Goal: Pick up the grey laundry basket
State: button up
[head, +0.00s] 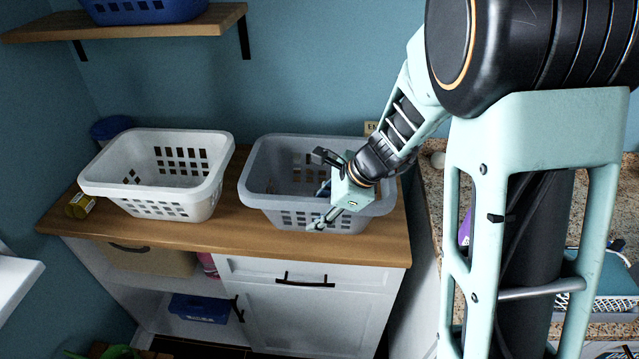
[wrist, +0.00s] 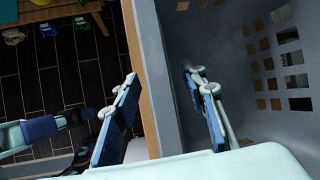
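The grey laundry basket (head: 262,190) stands upright on the wooden counter, right of a white basket. Its wall and slotted inside fill the right of the wrist view (wrist: 240,70). My gripper (head: 322,192) is at the basket's front right side, tilted down. In the wrist view my gripper (wrist: 163,95) is open, with one blue-padded finger inside the basket and the other outside, over the floor. The basket's front rim runs between the fingers, with space visible on both sides. Part of the basket's right side is hidden behind my gripper and arm.
The white basket (head: 215,192) stands close to the left on the counter (head: 240,237). A shelf (head: 160,27) with a blue basket (head: 140,12) hangs above left. The wall is close behind the baskets.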

jog(key=shift+c, duration=0.4)
grip_shut()
jog(key=shift+r, duration=0.1)
